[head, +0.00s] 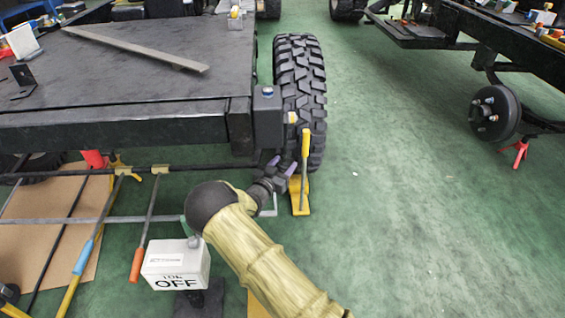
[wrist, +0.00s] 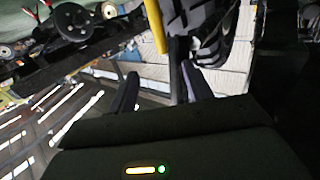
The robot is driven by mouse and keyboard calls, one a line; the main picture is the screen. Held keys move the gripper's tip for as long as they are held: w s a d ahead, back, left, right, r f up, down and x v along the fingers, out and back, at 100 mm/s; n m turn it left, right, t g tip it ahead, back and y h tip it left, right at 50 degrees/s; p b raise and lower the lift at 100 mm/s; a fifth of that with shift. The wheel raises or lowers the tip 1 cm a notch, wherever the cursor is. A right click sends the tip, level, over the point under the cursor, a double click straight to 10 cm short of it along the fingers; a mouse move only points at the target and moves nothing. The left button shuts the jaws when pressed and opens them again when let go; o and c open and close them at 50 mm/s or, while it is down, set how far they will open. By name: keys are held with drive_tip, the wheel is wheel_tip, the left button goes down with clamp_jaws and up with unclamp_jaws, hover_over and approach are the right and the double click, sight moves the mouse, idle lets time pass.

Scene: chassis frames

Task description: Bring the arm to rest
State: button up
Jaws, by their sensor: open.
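My arm, in a yellowish ribbed sleeve with a dark round joint, reaches up from the bottom of the head view. It ends in my gripper (head: 282,163), close to the front of a black tyre (head: 299,75) and left of a yellow upright piece with a flat foot (head: 300,195). A yellow bar (wrist: 155,25) and tyre tread (wrist: 183,18) show just beyond the fingertips. Whether a finger touches the yellow piece cannot be told.
A dark vehicle chassis (head: 140,90) fills the upper left. A white box marked OFF (head: 176,264) stands left of my arm, near long-handled tools (head: 145,230) and a brown board (head: 40,245). Green floor (head: 420,210) is clear on the right, before another chassis with a hub (head: 495,113).

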idle(0.4)
drive_tip(key=s+d+r+n+g+y, duration=0.1)
drive_tip(key=s+d+r+g+y, duration=0.2)
drive_tip(key=s+d+g+y, duration=0.3)
drive_tip(key=s+d+r+n+g+y, duration=0.1)
drive_tip(key=s+r+n+g, duration=0.15)
drive_tip(key=s, duration=0.75)
drive_tip(key=s+d+r+n+g+y, duration=0.1)
drive_tip(key=s+d+r+g+y, duration=0.15)
drive_tip(key=s, duration=0.85)
drive_tip(key=s+r+n+g+y, duration=0.1)
drive_tip(key=s+r+n, duration=0.15)
drive_tip(key=s, duration=0.75)
wheel_tip(320, 180, up, 51)
drive_tip(key=p, duration=5)
drive_tip(key=shift+w+d+p, duration=0.15)
drive_tip(key=shift+p, duration=0.2)
drive_tip(key=shift+f+h, duration=0.15)
drive_tip(key=shift+h, duration=0.1)
